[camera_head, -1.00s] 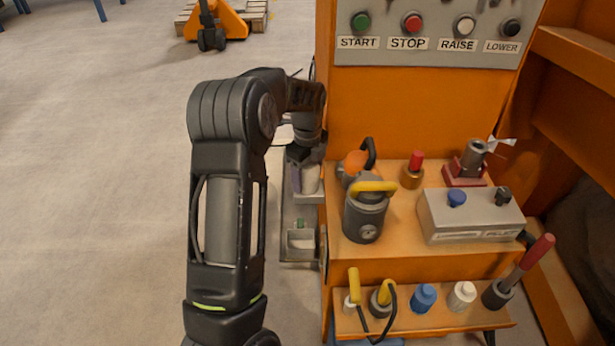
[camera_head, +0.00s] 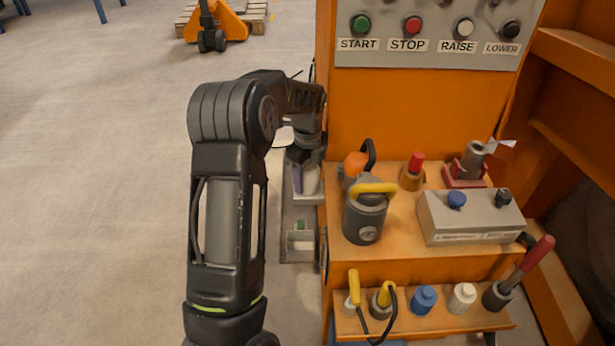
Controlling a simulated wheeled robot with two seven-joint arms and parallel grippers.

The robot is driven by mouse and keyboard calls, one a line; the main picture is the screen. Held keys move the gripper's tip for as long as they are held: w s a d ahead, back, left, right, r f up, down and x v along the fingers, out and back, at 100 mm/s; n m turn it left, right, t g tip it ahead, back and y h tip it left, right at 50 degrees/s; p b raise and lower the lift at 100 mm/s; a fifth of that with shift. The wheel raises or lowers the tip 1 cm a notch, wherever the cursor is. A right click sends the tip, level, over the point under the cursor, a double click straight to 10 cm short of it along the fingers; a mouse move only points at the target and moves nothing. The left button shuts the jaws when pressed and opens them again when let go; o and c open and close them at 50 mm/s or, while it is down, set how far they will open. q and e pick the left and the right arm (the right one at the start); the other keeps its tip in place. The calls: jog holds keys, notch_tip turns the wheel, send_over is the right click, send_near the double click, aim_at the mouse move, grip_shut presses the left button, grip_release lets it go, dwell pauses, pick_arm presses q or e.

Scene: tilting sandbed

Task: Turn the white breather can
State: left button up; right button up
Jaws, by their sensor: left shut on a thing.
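The white breather can (camera_head: 311,181) stands upright on a grey side shelf at the left flank of the orange machine. My left gripper (camera_head: 305,167) comes down over it from above and is shut on it. The upper part of the can is hidden by the gripper. A narrow purple-grey piece (camera_head: 296,180) shows just left of the can; I cannot tell what it is. My right gripper is not in view.
A grey tray (camera_head: 300,256) with a small green item lies in front of the can. To the right, the orange bench (camera_head: 400,262) carries a grey pot with a yellow handle (camera_head: 365,215) and a grey box (camera_head: 470,222). Open floor lies left.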

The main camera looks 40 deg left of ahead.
pick_arm(q)
jog(key=shift+r+n, duration=0.1)
jog(key=shift+n, duration=0.4)
jog(key=shift+n+p, duration=0.7)
jog(key=shift+n, duration=0.2)
jog(key=n+p, duration=0.1)
jog(key=n, duration=0.2)
jog(key=n+p, duration=0.1)
jog(key=n, duration=0.3)
jog(key=shift+s, duration=0.1)
jog(key=shift+n+p, duration=0.4)
jog(key=shift+n, duration=0.8)
jog(key=o, duration=1.1)
